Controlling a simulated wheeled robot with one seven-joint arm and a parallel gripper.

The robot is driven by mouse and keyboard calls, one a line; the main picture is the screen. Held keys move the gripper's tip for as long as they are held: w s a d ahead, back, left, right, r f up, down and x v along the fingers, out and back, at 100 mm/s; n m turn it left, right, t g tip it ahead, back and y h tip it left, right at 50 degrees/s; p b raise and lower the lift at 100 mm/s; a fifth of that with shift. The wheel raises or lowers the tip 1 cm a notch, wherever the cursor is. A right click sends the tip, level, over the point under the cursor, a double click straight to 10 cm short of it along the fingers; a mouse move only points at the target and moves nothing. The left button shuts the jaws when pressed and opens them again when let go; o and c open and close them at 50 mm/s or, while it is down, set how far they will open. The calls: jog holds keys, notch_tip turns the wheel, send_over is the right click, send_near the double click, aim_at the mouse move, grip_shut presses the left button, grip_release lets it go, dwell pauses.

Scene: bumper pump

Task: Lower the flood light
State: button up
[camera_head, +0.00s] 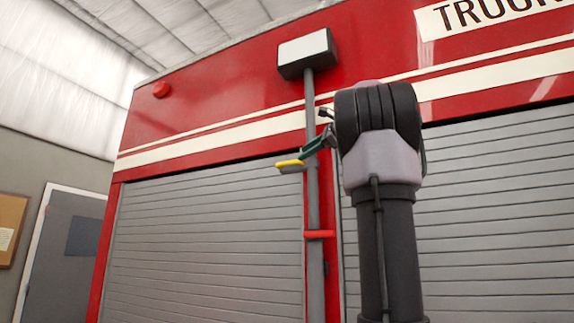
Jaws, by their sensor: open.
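The flood light (306,52), a dark box with a pale face, sits high on top of a grey vertical pole (313,205) against the red truck. A yellow grip-like piece (290,165) sticks out to the left beside the pole. A red piece (320,234) crosses the pole lower down. My gripper (317,132) shows as dark green and black parts at the pole, below the light and just above the yellow piece. It is open. My wrist hides much of it. I cannot tell whether it touches the pole or the yellow piece.
The red truck (215,95) fills the background, with grey roller shutters (210,245) on both sides of the pole. A grey door (68,255) and a notice board (10,228) are at far left.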

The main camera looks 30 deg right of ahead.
aim_at(287, 163)
jog(key=x, duration=0.9)
jog(key=shift+w+a+f, duration=0.1)
jog(key=shift+w+a, duration=0.05)
jog(key=shift+w, duration=0.1)
grip_shut()
dwell(1.0)
